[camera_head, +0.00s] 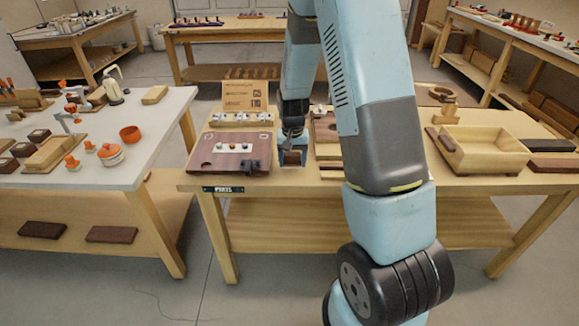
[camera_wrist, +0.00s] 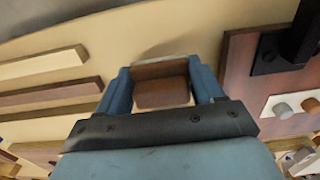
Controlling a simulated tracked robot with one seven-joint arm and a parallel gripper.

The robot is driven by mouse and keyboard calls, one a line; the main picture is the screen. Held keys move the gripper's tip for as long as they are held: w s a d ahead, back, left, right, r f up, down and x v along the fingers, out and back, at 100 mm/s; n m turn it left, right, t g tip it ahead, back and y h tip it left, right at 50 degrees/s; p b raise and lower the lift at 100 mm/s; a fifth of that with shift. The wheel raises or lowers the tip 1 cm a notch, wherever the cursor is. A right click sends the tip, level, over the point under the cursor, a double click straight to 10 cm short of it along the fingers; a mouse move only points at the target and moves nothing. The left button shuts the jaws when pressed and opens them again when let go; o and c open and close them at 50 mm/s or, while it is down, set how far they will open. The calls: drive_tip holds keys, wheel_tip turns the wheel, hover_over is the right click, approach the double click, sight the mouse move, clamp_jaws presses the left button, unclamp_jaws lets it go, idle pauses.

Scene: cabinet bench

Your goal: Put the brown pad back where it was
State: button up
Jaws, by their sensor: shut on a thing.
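My gripper (camera_head: 292,150) is low over the middle bench, between the red-brown board and the wooden strips. In the wrist view its blue fingers (camera_wrist: 162,85) are shut on a small brown pad (camera_wrist: 161,94), with one finger on each side. The pad also shows small and dark at the fingertips in the head view (camera_head: 291,158). I cannot tell whether the pad touches the bench top.
The red-brown board (camera_head: 222,158) with knobs and a black handle is close on the left. Wooden strips (camera_head: 329,165) lie close on the right. A wooden tray (camera_head: 484,151) stands further right. The left table (camera_head: 150,110) holds several dark pads and orange pots. Bare bench shows at the front edge.

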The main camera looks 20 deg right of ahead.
sight(292, 162)
drive_tip(key=shift+s+f, duration=0.1)
drive_tip(key=shift+f, duration=1.15)
drive_tip(key=o, duration=1.5)
drive_tip(key=shift+f, duration=0.1)
wheel_tip(292, 162, up, 13)
drive_tip(key=s+r+n+t, duration=0.25)
drive_tip(key=s+r, duration=0.75)
drive_tip(key=r, duration=0.5)
drive_tip(key=s+r+t, duration=0.1)
drive_tip(key=s+r, duration=0.3)
drive_tip(key=s, duration=0.4)
drive_tip(key=s+r+n+t, duration=0.1)
drive_tip(key=s+r, duration=0.3)
drive_tip(key=s, duration=0.5)
drive_tip(key=shift+s+a+r+t, duration=0.25)
drive_tip(key=shift+a+t, duration=0.1)
drive_tip(key=shift+t, duration=0.2)
